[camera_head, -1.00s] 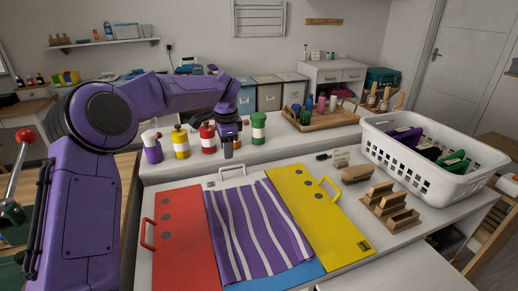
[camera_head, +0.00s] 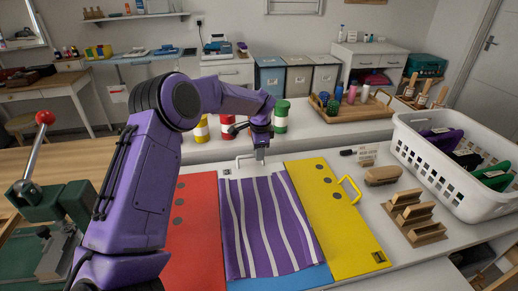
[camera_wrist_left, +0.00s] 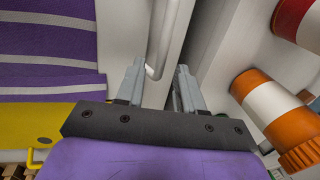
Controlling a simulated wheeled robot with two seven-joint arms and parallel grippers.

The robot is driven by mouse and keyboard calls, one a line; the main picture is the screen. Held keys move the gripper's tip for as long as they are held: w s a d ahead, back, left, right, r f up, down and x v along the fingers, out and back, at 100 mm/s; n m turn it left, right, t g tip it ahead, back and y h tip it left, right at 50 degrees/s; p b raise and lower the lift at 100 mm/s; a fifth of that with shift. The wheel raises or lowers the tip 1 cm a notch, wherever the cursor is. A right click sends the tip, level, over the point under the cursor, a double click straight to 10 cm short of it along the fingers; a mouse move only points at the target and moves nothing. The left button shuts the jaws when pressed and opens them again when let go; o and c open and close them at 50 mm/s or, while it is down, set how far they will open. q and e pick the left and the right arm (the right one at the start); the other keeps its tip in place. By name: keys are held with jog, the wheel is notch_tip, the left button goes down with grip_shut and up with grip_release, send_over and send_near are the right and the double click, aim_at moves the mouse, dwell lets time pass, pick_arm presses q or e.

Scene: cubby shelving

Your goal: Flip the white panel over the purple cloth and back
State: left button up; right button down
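The purple cloth (camera_head: 262,230) with pale stripes lies flat over a blue panel (camera_head: 290,279), between a red panel (camera_head: 192,235) and a yellow panel (camera_head: 335,215). A white surface, apparently the white panel (camera_head: 240,173), shows as a strip behind the cloth, with a pale metal handle (camera_head: 238,160) at its back edge. My left gripper (camera_head: 260,155) is down at the right end of this handle. In the left wrist view my left gripper (camera_wrist_left: 160,75) is open, and the handle (camera_wrist_left: 160,45) stands between its fingertips, nearer the left one. My right gripper is out of view.
A white basket (camera_head: 450,175) and wooden holders (camera_head: 413,220) stand to the right. A green fixture with a red-knobbed lever (camera_head: 45,119) stands at the left.

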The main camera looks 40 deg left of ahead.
pick_arm(q)
jog(key=shift+s+r, duration=0.15)
jog(key=shift+s, duration=0.1)
jog(key=shift+w, duration=0.1)
grip_shut()
dwell(1.1)
